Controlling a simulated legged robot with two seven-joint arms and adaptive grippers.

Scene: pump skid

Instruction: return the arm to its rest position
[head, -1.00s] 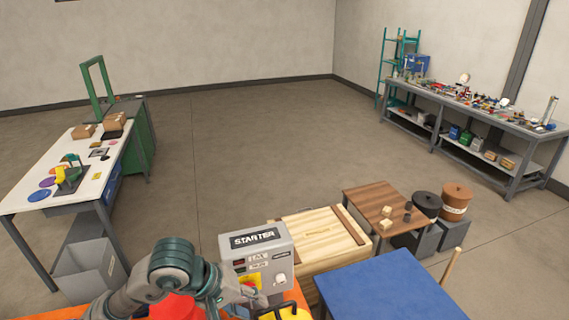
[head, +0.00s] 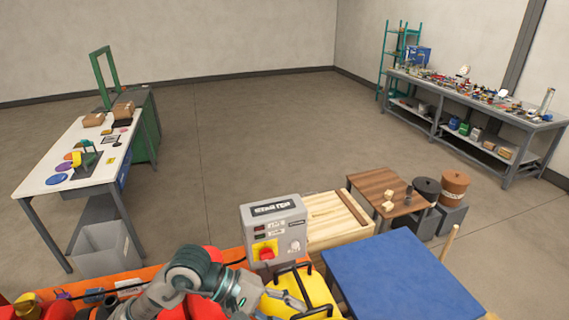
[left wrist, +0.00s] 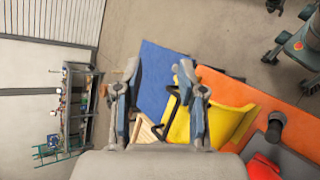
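My left arm comes in at the bottom of the head view. Its gripper (head: 290,303) is low beside the yellow part with black handles (head: 318,290), and its fingers are small there. In the left wrist view the two fingers of my left gripper (left wrist: 158,65) stand wide apart with nothing held between them. Behind them lie the blue tabletop (left wrist: 160,72) and the yellow part (left wrist: 225,118). I cannot tell if the gripper touches the yellow part. My right gripper is in neither view.
The grey starter box (head: 273,232) with a red knob on a yellow plate stands just beyond my arm. The orange skid base (head: 150,273) runs below it. A wooden crate (head: 335,220) and a blue table (head: 395,275) stand close on the right. Open floor lies beyond.

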